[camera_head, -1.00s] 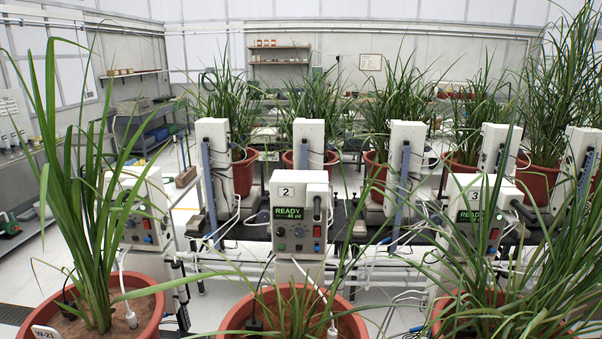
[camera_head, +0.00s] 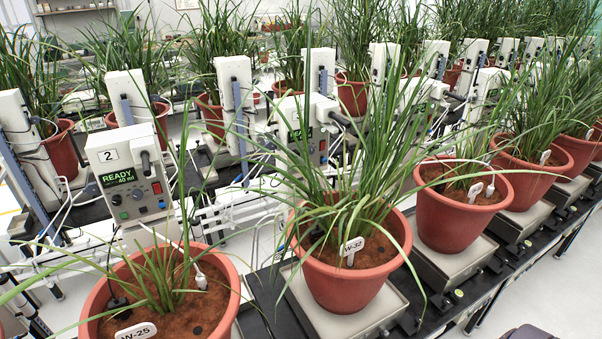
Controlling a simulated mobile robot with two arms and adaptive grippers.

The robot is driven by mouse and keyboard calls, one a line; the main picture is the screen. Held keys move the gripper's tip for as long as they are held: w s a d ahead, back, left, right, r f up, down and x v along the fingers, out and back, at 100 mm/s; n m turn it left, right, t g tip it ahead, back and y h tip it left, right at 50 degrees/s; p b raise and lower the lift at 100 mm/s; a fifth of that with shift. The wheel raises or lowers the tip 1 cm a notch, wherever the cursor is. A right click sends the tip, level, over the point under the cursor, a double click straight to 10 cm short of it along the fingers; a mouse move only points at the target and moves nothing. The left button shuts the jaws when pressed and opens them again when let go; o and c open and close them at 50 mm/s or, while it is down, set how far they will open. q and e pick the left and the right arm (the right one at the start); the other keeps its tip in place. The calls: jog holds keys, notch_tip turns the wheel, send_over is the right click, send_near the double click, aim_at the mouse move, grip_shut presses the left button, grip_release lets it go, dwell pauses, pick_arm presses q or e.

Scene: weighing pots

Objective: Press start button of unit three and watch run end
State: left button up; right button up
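The control unit to the right of unit 2 (camera_head: 130,180) is a pale box (camera_head: 290,112) with a green-lit display. Long leaves cross its front, so its number and display text cannot be read. A red button (camera_head: 322,145) shows on its right side; the leaves partly hide its other buttons. Unit 2 carries a "2" label and its display reads READY 40 ml. Neither of my grippers is in view.
A potted plant tagged W-32 (camera_head: 352,250) stands on a scale plate (camera_head: 340,318) in front of that unit. Pot W-25 (camera_head: 225,290) is at the lower left. A row of pots on scales runs to the right along a dark bench. Bare floor (camera_head: 560,290) shows at the lower right.

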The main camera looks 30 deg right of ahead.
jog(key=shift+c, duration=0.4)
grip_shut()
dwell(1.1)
